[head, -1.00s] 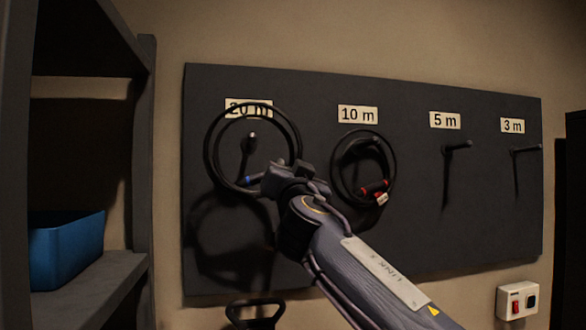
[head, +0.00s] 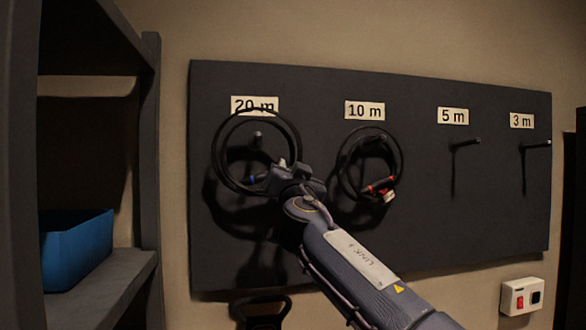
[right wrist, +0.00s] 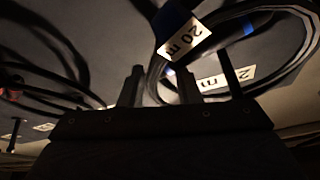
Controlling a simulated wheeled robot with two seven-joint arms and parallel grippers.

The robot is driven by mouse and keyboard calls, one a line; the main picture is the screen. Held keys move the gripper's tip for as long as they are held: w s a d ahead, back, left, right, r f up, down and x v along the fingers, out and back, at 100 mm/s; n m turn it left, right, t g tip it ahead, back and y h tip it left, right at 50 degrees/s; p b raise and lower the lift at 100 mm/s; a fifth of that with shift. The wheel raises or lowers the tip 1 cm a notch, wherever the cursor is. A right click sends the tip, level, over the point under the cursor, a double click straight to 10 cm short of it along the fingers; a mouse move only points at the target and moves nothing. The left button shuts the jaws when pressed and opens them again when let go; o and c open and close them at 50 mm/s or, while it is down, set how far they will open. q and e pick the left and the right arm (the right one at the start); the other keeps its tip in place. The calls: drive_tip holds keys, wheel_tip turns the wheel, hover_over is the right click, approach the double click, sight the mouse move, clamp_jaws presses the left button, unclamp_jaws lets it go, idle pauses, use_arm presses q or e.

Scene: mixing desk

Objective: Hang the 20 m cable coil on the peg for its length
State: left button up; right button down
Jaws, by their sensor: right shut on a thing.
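The 20 m cable coil (head: 215,155), black with a blue band, is held upright in front of the board at the 20 m label (head: 254,104). My right gripper (head: 283,178) is shut on its lower right part. In the head view the 20 m peg (head: 258,138) shows inside the ring; I cannot tell whether its tip has passed through. In the right wrist view the coil (right wrist: 303,55) with its 20 m tag (right wrist: 180,38) is at the fingers. My left gripper is not in view.
Another coil (head: 343,170) with red bands hangs under the 10 m label (head: 364,110), close to my right gripper. The 5 m peg (head: 465,143) and 3 m peg (head: 537,145) are bare. A shelf with a blue bin (head: 75,250) stands left. A dark loop-shaped thing (head: 262,315) is below.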

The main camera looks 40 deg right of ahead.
drive_tip(key=shift+w+d+r, duration=0.1)
drive_tip(key=shift+w+d, duration=0.05)
drive_tip(key=shift+w, duration=0.1)
drive_tip(key=shift+w+d+f+b, duration=0.1)
drive_tip(key=shift+w+f+b, duration=0.05)
drive_tip(key=shift+f+b, duration=0.2)
drive_tip(key=shift+w+d+f+b, duration=0.25)
drive_tip(key=shift+w+f+b, duration=0.1)
drive_tip(key=shift+w+b, duration=0.2)
drive_tip(key=shift+f+b, duration=0.2)
drive_tip(key=shift+b, duration=0.2)
unclamp_jaws()
idle(0.4)
drive_tip(key=shift+s, duration=0.1)
idle(0.5)
